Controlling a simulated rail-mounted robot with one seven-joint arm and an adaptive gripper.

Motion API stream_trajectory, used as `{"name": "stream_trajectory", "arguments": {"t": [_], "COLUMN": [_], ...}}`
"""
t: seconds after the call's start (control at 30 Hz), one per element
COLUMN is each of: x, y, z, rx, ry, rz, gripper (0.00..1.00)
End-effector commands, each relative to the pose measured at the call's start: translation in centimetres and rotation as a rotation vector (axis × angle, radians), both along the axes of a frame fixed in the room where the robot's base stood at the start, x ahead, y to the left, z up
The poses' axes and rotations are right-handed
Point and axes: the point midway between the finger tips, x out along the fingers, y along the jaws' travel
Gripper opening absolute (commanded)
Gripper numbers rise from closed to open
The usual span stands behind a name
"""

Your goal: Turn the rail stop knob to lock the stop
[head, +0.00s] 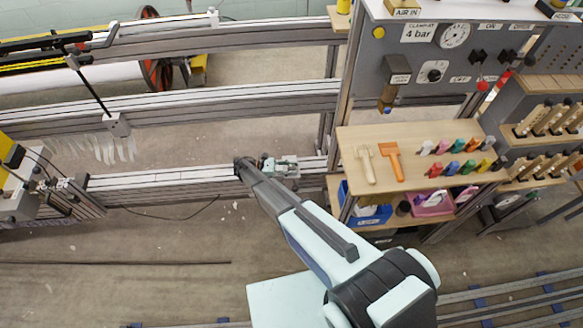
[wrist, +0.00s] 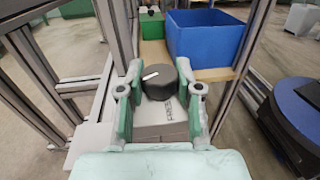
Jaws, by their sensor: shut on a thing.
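The rail stop knob (wrist: 160,86) is dark and round with a white pointer mark on its top, in the middle of the wrist view. It sits on a light grey block, the rail stop (wrist: 160,131), which has small print on it. My gripper (wrist: 163,80) is shut on the knob, one green-padded finger on each side of it. The white pointer lies roughly crosswise, tilted slightly up to the right. In the head view my gripper (head: 281,167) is at the lower rail (head: 160,184), left of the tool stand. The knob cannot be made out there.
A blue bin (wrist: 205,40) and a green box (wrist: 75,8) stand on a wooden shelf just beyond the stop. Frame posts rise close on both sides. In the head view a wooden shelf (head: 350,138) with several tools overhangs to the right. The floor in front is mostly clear.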

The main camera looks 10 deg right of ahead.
Motion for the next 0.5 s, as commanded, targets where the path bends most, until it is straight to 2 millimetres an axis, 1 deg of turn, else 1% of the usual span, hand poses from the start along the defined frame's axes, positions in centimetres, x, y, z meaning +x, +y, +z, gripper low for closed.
{"name": "stream_trajectory", "arguments": {"t": [0.17,0.2,0.23,0.27,0.5], "x": [0.03,0.03,0.03,0.02,0.0], "y": [-0.05,-0.05,-0.05,-0.05,-0.02], "z": [0.09,0.09,0.09,0.09,0.04], "rx": [-0.002,-0.002,-0.002,-0.002,-0.001], "ry": [-0.001,-0.001,-0.001,-0.001,-0.001], "rz": [0.001,0.001,0.0,0.0,0.0], "gripper": [0.0,0.48,0.59,0.61,0.61]}}
